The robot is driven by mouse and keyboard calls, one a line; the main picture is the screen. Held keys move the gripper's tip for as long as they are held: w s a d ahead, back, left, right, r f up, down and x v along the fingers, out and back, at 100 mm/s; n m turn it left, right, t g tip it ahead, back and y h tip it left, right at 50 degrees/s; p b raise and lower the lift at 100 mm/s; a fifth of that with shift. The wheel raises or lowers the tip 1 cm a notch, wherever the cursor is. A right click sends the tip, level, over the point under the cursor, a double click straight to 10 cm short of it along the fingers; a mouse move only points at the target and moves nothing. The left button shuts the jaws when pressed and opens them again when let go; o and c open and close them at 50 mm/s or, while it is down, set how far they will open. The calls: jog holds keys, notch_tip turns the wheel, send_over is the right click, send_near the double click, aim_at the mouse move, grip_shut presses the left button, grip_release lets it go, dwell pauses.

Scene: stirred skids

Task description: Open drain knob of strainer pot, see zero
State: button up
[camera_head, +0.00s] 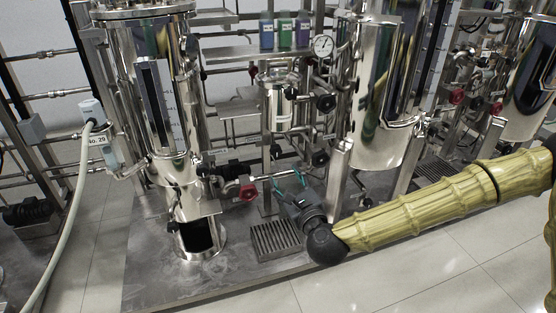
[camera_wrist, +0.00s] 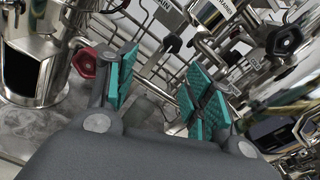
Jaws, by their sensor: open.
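A small steel pot (camera_head: 281,108), which looks like the strainer pot, stands in the rack at centre. A round pressure gauge (camera_head: 322,46) is up to its right; its reading is too small to tell. Black knobs show right of the pot (camera_head: 326,102) and lower down (camera_head: 320,158); I cannot tell which is the drain knob. In the wrist view a black knob (camera_wrist: 283,40) is at upper right, and a tag reading "DRAIN" (camera_wrist: 170,42) hangs beyond the fingers. My gripper (camera_head: 290,184) is open and empty, low in front of the rack; its teal pads (camera_wrist: 160,88) are apart, touching no knob.
A red knob (camera_head: 248,191) on a pipe is left of my gripper and shows in the wrist view (camera_wrist: 85,62). A floor grate (camera_head: 275,240) lies below. Large steel tanks stand left (camera_head: 160,100) and right (camera_head: 383,90). Coloured bottles (camera_head: 285,34) sit on a shelf. Front floor is clear.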

aim_at(277, 151)
jog(key=shift+m+t, duration=0.3)
jog(key=shift+m, duration=0.2)
jog(key=b+x, duration=0.1)
jog(key=x, duration=0.2)
jog(key=r+b+x, duration=0.1)
jog(key=x, duration=0.3)
jog(key=d+b+x, duration=0.1)
jog(key=b+x, duration=0.1)
jog(key=x, duration=0.2)
jog(key=shift+w+r, duration=0.25)
jog(key=shift+w, duration=0.1)
jog(key=c, duration=1)
